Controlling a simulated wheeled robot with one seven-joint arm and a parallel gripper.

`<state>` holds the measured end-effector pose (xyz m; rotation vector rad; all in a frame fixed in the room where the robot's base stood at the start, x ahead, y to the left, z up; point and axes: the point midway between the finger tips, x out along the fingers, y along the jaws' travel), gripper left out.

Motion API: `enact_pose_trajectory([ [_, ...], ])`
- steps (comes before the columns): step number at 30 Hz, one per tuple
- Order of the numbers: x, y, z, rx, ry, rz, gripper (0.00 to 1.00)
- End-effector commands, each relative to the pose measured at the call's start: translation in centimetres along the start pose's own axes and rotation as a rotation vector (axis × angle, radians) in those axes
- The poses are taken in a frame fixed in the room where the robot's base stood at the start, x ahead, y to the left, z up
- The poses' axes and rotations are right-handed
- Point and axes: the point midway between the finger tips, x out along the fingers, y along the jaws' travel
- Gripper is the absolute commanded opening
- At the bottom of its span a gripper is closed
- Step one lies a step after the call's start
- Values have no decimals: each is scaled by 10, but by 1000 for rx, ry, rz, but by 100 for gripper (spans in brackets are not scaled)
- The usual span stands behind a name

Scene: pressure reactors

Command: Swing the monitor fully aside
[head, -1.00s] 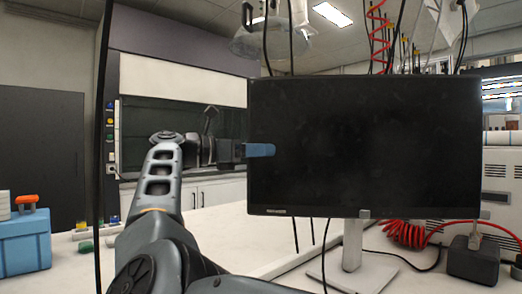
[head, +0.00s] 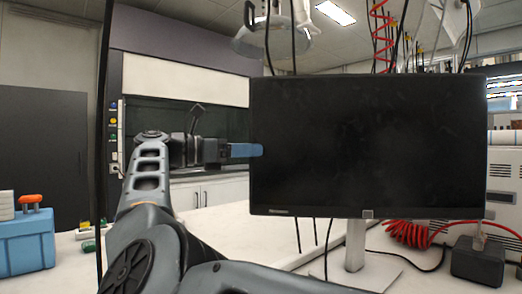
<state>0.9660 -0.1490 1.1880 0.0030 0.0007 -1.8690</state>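The monitor (head: 370,145) is a large black screen facing me, right of centre in the head view. It stands on a pale stand (head: 355,245) with a flat base on the bench. My gripper (head: 250,150) is at the monitor's left edge, about half-way up. Its blue finger end points right and slightly overlaps the edge in the picture. I cannot tell whether it touches the monitor. The fingers show side-on as one blue shape, so their opening is hidden. Nothing held shows.
A blue box (head: 27,240) with an orange handle is at the far left. A coiled red hose (head: 408,233) and a dark block (head: 477,262) lie right of the stand. Cables hang above and below the monitor. A fume hood (head: 185,100) stands behind my arm.

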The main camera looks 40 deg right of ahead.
Motion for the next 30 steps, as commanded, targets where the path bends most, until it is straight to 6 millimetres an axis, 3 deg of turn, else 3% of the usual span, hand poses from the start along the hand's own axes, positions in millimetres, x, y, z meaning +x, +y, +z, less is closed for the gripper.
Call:
enact_pose_trajectory([
  [3, -18, 0, 1, -1, 0, -1, 57],
  [9, -34, -2, 1, 2, -1, -4, 57],
  [25, -36, -2, 1, 2, -1, -5, 57],
  [30, -35, -2, 20, 3, -1, -5, 57],
])
